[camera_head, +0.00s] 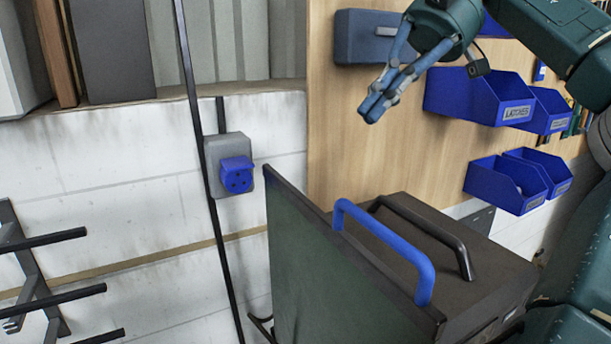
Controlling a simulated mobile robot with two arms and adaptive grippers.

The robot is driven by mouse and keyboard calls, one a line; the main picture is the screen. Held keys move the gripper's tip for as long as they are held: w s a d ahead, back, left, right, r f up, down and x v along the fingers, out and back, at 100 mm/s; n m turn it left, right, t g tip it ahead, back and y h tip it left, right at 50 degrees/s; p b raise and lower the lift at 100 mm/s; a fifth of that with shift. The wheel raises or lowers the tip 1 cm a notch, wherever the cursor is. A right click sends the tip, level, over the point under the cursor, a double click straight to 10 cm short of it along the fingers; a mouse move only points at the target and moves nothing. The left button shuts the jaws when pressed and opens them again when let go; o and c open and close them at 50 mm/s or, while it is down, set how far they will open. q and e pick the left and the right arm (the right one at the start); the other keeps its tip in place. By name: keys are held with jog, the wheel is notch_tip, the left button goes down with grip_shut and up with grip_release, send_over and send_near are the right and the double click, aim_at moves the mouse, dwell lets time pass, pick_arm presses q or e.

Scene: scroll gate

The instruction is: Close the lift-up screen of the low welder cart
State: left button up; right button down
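The welder cart (487,274) is a dark box at the lower right, with a black handle (425,230) on top. The screen (325,275) is a flat dark green panel standing raised and tilted along the cart's left side. A blue bar handle (385,240) arches up at the panel's upper edge. My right gripper (373,107) is at the top, above and apart from the blue handle. Its blue fingers come together at the tips, with nothing between them. My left gripper is out of view. The lower part of the cart is cut off by the picture edge.
A grey wall socket with a blue cover (236,176) is left of the screen. Blue bins (505,185) hang on the wooden board (390,155) behind the cart. A rack with black prongs (50,270) stands at the lower left. Air above the cart is clear.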

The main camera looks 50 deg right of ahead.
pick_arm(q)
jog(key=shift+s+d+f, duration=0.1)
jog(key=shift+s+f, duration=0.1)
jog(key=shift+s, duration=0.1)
pick_arm(e)
send_over(322, 283)
jog(key=d, duration=0.2)
notch_tip(322, 283, down, 11)
notch_tip(322, 283, down, 15)
jog(key=b, duration=1.3)
jog(key=shift+d, duration=0.15)
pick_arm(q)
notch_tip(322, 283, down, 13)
pick_arm(e)
jog(key=shift+r, duration=0.1)
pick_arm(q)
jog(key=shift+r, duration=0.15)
pick_arm(e)
jog(key=shift+w+r, duration=0.1)
jog(key=shift+r, duration=0.05)
